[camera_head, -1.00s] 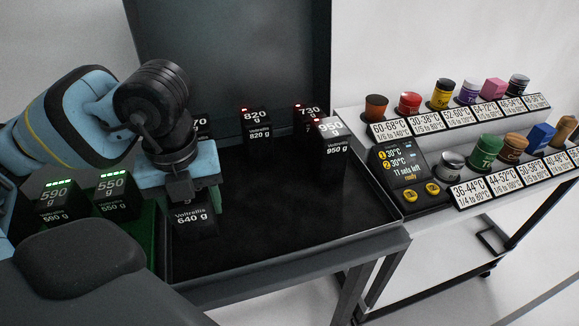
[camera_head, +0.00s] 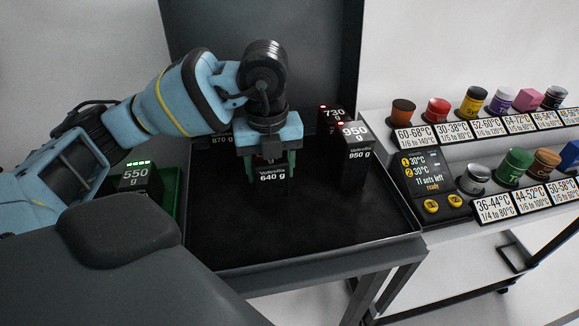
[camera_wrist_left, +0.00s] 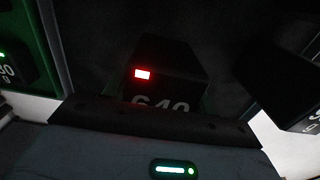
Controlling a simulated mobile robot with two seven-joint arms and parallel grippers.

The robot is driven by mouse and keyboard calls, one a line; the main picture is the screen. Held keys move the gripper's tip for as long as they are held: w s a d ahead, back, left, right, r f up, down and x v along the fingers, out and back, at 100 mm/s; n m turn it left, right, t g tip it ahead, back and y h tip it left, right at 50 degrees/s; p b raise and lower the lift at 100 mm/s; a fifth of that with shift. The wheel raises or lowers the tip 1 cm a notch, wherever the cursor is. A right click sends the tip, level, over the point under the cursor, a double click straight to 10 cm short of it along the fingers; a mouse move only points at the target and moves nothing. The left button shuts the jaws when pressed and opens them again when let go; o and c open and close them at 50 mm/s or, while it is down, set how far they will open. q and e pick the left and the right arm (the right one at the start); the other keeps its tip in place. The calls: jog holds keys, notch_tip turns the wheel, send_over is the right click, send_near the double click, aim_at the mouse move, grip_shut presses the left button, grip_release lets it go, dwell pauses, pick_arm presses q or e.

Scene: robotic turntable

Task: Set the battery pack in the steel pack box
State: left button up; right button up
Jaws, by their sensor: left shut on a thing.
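My left gripper (camera_head: 269,168) is shut on a black battery pack (camera_head: 268,179) labelled 640 g, a green finger on each side of it. The pack is upright over the dark, shallow steel box (camera_head: 300,220); I cannot tell whether its base touches the floor. In the left wrist view, the pack (camera_wrist_left: 165,75) shows a red light and part of its 640 label, with its lower part hidden. A 950 g pack (camera_head: 353,155) stands in the box to the right, a 730 g pack (camera_head: 333,116) behind it. My right gripper is not in view.
A 550 g pack (camera_head: 135,178) with green lights stands at the green holder (camera_head: 168,195) on the left. A tall dark panel (camera_head: 270,50) rises behind the box. The box's front floor is clear.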

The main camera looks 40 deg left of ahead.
pick_arm(q)
jog(key=shift+w+d+f, duration=0.1)
jog(key=shift+w+d, duration=0.05)
jog(key=shift+w, duration=0.95)
jog(key=shift+w+d+f, duration=0.1)
jog(key=shift+w+d, duration=0.05)
jog(key=shift+w, duration=0.95)
jog(key=shift+w, duration=0.3)
jog(key=shift+w+f, duration=0.1)
jog(key=shift+f, duration=1.65)
jog(key=shift+d+f, duration=0.1)
jog(key=o, duration=1.5)
jog(key=shift+f, duration=0.1)
jog(key=shift+c, duration=0.2)
notch_tip(320, 180, up, 12)
jog(key=p, duration=0.1)
jog(key=shift+r+p, duration=0.2)
jog(key=shift+p, duration=0.1)
